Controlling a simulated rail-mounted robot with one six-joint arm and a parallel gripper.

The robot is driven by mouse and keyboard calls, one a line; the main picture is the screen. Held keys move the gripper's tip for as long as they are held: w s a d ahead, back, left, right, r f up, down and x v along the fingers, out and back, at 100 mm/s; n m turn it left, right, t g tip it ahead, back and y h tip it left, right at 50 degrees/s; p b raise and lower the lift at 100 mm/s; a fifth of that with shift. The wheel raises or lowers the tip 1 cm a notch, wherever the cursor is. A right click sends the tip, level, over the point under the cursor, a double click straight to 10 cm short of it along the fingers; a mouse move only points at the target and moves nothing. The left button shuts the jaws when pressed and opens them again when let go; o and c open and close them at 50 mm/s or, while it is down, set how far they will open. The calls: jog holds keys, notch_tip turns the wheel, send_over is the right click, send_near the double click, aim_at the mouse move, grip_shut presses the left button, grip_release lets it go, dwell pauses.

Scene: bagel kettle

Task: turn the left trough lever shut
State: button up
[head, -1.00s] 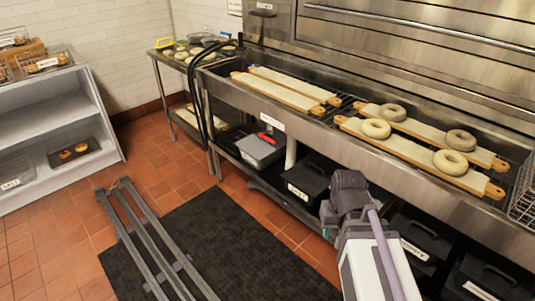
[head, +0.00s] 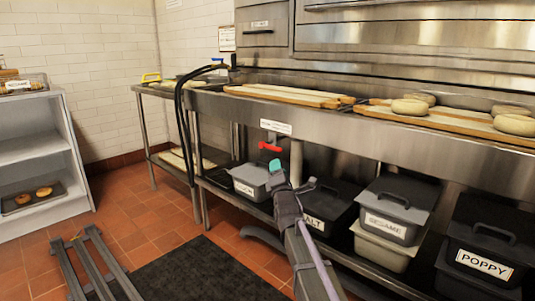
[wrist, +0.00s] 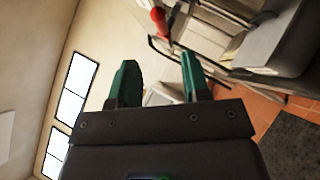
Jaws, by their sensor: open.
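The red lever (head: 270,147) sits under the front of the steel trough (head: 350,131), just below a white label. It lies close to horizontal in the head view. No other lever shows. My gripper (head: 275,167) is just below the lever in the head view, with teal fingers. In the wrist view the two fingers (wrist: 158,62) are spread with nothing between them. The red lever (wrist: 158,18) appears beyond the fingertips near the top edge, apart from them.
Boards with several bagels (head: 455,120) lie on the trough. Below it are a grey bin (head: 250,182), a MALT bin (head: 327,205), a SESAME bin (head: 395,208) and a POPPY bin (head: 485,250). Black hoses (head: 181,115) hang at the trough's left end.

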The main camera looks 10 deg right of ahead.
aim_at(273, 148)
jog(key=p+x, duration=0.4)
jog(key=x, duration=0.6)
jog(key=shift+r, duration=0.1)
jog(key=shift+w, duration=0.4)
grip_shut()
